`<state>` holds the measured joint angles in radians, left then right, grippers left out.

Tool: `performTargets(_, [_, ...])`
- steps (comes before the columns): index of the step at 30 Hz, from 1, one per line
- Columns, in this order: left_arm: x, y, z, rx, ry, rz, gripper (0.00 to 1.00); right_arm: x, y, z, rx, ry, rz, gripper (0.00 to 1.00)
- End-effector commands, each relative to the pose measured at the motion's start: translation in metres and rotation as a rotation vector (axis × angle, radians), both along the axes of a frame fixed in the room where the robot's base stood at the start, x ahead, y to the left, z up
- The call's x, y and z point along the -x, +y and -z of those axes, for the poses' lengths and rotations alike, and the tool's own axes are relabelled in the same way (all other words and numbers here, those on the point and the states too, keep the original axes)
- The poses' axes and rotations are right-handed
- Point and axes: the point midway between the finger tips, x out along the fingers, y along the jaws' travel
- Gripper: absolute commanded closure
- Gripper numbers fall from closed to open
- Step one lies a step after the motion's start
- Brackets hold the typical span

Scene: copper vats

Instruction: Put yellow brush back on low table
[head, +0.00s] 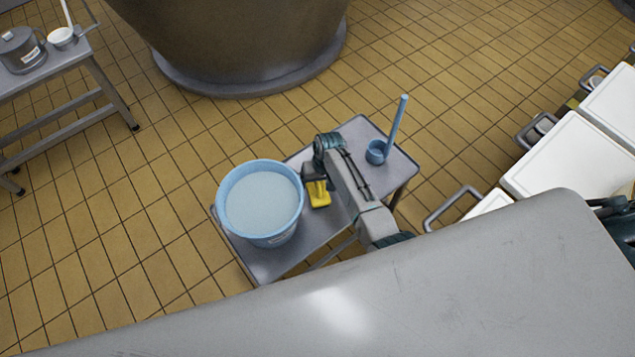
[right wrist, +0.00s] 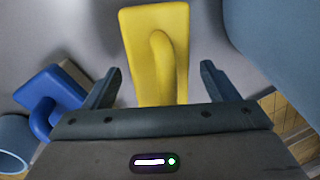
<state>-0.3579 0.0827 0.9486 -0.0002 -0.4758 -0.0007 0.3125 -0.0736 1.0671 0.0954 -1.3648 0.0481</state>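The yellow brush (head: 319,194) is at the low grey table (head: 268,262), just right of a blue bucket. In the right wrist view the yellow brush (right wrist: 157,45) lies between the two fingers of my right gripper (right wrist: 160,84), with a gap on each side. My left gripper is not in view.
The light-blue bucket (head: 262,203) fills the table's left part. A blue ladle (head: 377,153) stands at its right end. A blue brush-like item (right wrist: 50,100) shows in the wrist view. A big vat (head: 240,40) stands behind; white-lidded containers (head: 570,155) stand right.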

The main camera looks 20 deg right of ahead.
Motion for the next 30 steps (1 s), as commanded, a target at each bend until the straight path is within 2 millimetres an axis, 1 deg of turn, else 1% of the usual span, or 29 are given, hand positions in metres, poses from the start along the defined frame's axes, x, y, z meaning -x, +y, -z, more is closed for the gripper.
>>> performTargets(8, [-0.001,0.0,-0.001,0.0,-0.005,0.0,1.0,0.0,0.0,-0.002,0.0,0.0,0.0,0.2])
performTargets(11, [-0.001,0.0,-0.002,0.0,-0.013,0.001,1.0,0.0,-0.001,-0.01,0.0,-0.002,0.0,0.2])
performTargets(13, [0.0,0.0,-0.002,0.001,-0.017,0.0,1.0,0.0,-0.003,-0.021,0.0,-0.003,0.0,0.2])
performTargets(14, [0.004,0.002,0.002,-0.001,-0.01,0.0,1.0,0.0,-0.004,-0.027,0.0,-0.002,0.0,0.2])
performTargets(15, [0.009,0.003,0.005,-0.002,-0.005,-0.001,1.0,0.0,-0.006,-0.036,0.0,-0.004,0.001,0.2])
performTargets(19, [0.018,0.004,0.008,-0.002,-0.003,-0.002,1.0,0.0,-0.01,-0.065,0.0,-0.004,0.001,0.2])
performTargets(24, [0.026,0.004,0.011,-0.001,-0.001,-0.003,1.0,0.001,-0.016,-0.097,0.0,-0.003,0.0,0.2])
performTargets(27, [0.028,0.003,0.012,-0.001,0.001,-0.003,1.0,0.001,-0.018,-0.11,0.0,-0.002,0.0,0.2])
performTargets(30, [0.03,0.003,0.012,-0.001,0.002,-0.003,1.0,0.001,-0.019,-0.118,0.0,-0.001,0.0,0.2])
